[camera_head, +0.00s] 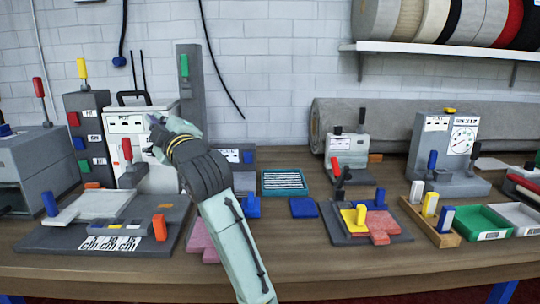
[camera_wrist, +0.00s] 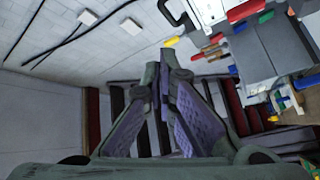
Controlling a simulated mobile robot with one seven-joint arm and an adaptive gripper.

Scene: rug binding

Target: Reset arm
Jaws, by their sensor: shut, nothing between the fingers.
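My arm reaches up from the bottom middle of the head view, over the workbench (camera_head: 330,258). My gripper (camera_head: 153,120) is at its far end, in front of the white-fronted machine (camera_head: 128,127) with the black handle. In the wrist view my gripper (camera_wrist: 160,75) shows its two fingers meeting at their tips, with nothing between them. The fingers point towards the white brick wall (camera_wrist: 100,45). I cannot tell whether the gripper touches the machine.
A grey tower with a green switch (camera_head: 191,90) stands right of my gripper. A dark switch column (camera_head: 88,140) stands left. A gauge machine (camera_head: 449,150), a base with red and yellow blocks (camera_head: 366,222) and a green tray (camera_head: 483,222) are right. The bench's front middle is fairly clear.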

